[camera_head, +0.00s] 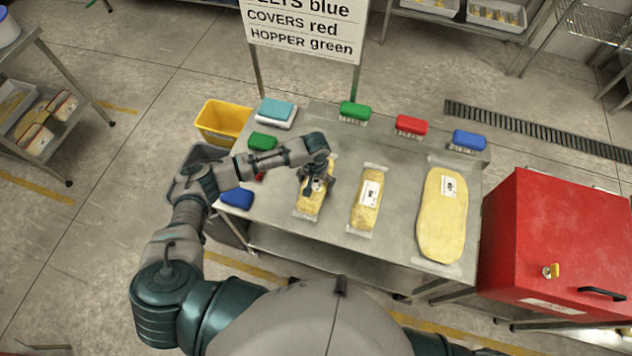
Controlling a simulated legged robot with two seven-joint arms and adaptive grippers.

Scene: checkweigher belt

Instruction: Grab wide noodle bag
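Three clear bags of yellow noodles with white labels lie on the steel table. The left bag (309,207) and the middle bag (365,205) are narrow. The right bag (441,225) is much larger and broader. I cannot read which label says wide. My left gripper (316,188) points down over the left bag, at its label, and hides part of its upper half. Its fingers are small and dark against the bag, so I cannot tell whether they grip it. My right gripper is out of view.
Green (355,112), red (411,126) and blue (468,140) brushes stand along the table's (400,247) back edge. Cloths (277,110) and more brushes lie at its left. A yellow bin (222,120) stands beyond the left end, a red cabinet (550,235) at right.

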